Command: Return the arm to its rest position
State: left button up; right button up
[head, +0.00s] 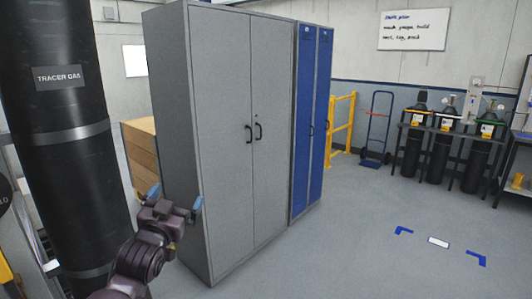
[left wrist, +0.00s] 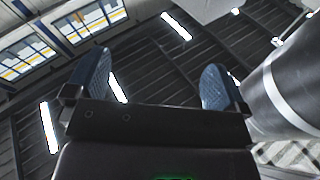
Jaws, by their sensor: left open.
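My left gripper (head: 178,198) is raised at the lower left of the head view, in front of the grey cabinet's side. Its two blue-padded fingers are spread apart with nothing between them. The left wrist view also shows the left gripper (left wrist: 155,88) open and empty, with the ceiling and its light strips behind it. My right gripper is not in either view.
A black cylinder labelled tracer gas (head: 60,85) stands close on the left of the arm. A tall grey cabinet (head: 240,90) and blue lockers (head: 312,110) stand ahead. A hand truck (head: 378,125) and gas bottles (head: 445,150) stand further right. Floor at right is clear.

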pick_arm(q)
jog(key=s+a+f+n+g+y, duration=0.1)
jog(key=s+a+f+g, duration=0.1)
jog(key=s+f, duration=0.8)
jog(key=s+a+f+n+g, duration=0.15)
jog(key=s+f, duration=0.35)
jog(key=f, duration=0.8)
jog(key=s+a+f+g+y, duration=0.1)
jog(key=s+f+g, duration=0.1)
jog(key=s+f, duration=0.5)
jog(key=s+a+f+n+g+y, duration=0.1)
jog(key=s+a+f+g, duration=0.1)
jog(key=s+f, duration=0.4)
jog(key=s+g, duration=0.1)
jog(key=s, duration=0.3)
jog(key=shift+s+a+f, duration=0.15)
jog(key=shift+s+f, duration=0.2)
jog(key=shift+s, duration=0.05)
